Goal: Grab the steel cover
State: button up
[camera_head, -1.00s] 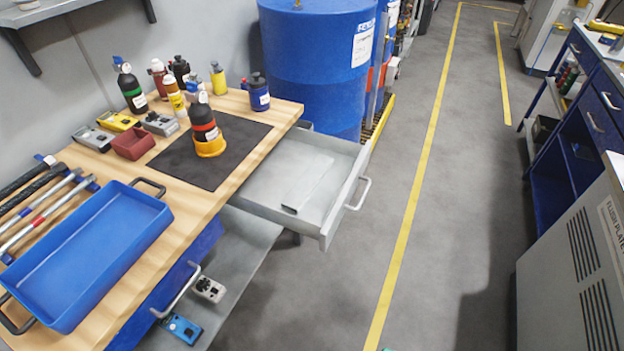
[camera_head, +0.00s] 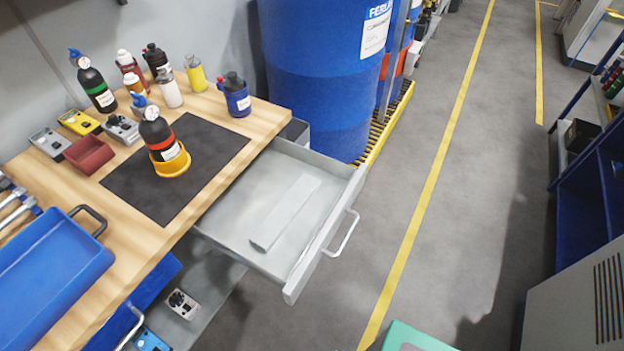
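A flat, light grey steel cover (camera_head: 285,212) lies in the open drawer (camera_head: 333,212) under the workbench top. It is long and narrow and lies at a slant on the drawer floor, apart from the front wall. Nothing covers it in this view. My gripper is not in view, so its place relative to the cover does not show.
The drawer juts into the aisle, its handle (camera_head: 343,234) facing right. The bench mat (camera_head: 212,162) bears a black bottle in a yellow cup (camera_head: 172,163). A blue drum (camera_head: 315,80) stands behind the drawer. A teal shape (camera_head: 412,338) shows at the bottom edge. The grey aisle floor (camera_head: 450,215) is clear.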

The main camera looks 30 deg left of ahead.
aim_at(274, 225)
jog(key=u, duration=0.05)
jog(key=i, duration=3.8)
jog(key=u, duration=3.65)
